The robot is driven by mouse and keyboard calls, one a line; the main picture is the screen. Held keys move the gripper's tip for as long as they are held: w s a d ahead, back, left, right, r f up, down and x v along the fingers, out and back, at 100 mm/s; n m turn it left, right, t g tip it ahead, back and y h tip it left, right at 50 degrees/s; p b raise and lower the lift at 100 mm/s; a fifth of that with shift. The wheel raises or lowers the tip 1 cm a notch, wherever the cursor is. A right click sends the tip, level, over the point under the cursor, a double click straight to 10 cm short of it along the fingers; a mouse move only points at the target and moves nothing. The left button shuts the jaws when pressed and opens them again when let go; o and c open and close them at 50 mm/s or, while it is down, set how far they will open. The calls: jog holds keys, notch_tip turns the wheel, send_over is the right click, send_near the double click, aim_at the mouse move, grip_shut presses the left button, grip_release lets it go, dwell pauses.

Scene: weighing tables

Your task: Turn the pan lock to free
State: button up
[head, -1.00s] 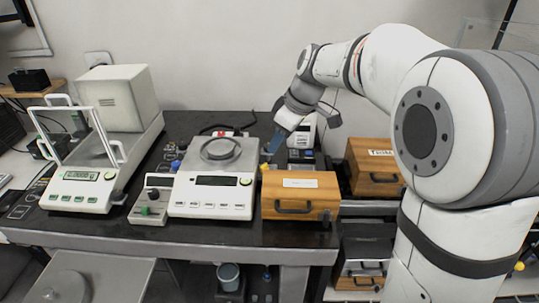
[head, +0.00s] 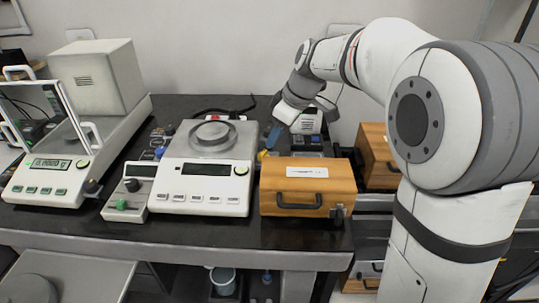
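A white balance (head: 205,185) with a round metal pan (head: 212,134) stands in the middle of the dark table. A second balance (head: 45,180) with a clear draft shield stands at the left, with a dark knob (head: 91,187) at its front right corner. A small control box (head: 130,190) with a green knob and a dark knob stands between them. No part is clearly labelled as the pan lock. My gripper (head: 271,138), with bluish fingers, hangs right of the middle balance, beside a small yellow part (head: 262,155). Its opening is too small to tell.
A wooden box (head: 307,187) with a dark handle stands right of the middle balance, close in front of my gripper. A dark and white device (head: 308,125) stands behind it. Another wooden box (head: 377,150) is farther right. The table front (head: 190,230) is clear.

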jog(key=b+x, duration=0.1)
jog(key=x, duration=0.6)
jog(key=shift+a, duration=0.1)
jog(key=c, duration=0.7)
jog(key=shift+s+m+t, duration=0.1)
jog(key=shift+m+t, duration=0.2)
jog(key=shift+m, duration=0.4)
jog(key=o, duration=0.7)
jog(key=p+v, duration=0.1)
jog(key=v, duration=0.6)
jog(key=shift+r, duration=0.35)
